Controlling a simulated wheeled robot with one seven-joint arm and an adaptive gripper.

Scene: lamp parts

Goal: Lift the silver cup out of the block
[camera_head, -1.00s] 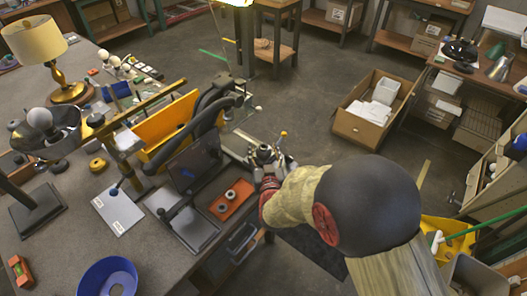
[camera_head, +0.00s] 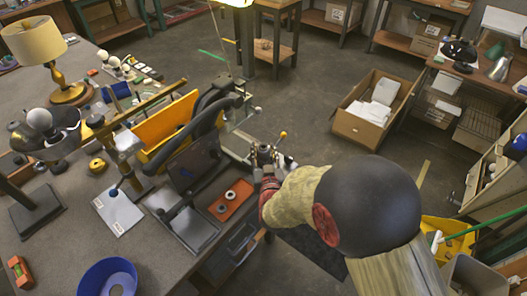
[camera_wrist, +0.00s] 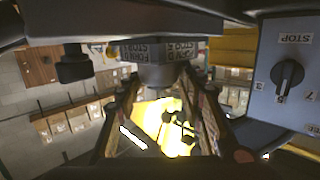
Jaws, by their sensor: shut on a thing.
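My gripper (camera_head: 265,158) is at the right edge of the bench, beside a grey machine with a yellow-knobbed lever. In the wrist view my gripper (camera_wrist: 160,82) has its two fingers closing in on a silver-grey tapered piece (camera_wrist: 160,72), which looks like the silver cup. Lettering shows on or just above it. The cup cannot be made out clearly in the head view, where my arm and gripper cover that spot. The block cannot be told apart from the machine parts, and I cannot tell whether the cup is still inside it.
A grey control box (camera_wrist: 287,73) with a black knob is close at the right in the wrist view. The yellow bin (camera_head: 168,122), an orange tray (camera_head: 232,199) and a blue bowl (camera_head: 108,277) are on the bench. Open floor lies beyond, with a cardboard box (camera_head: 362,130).

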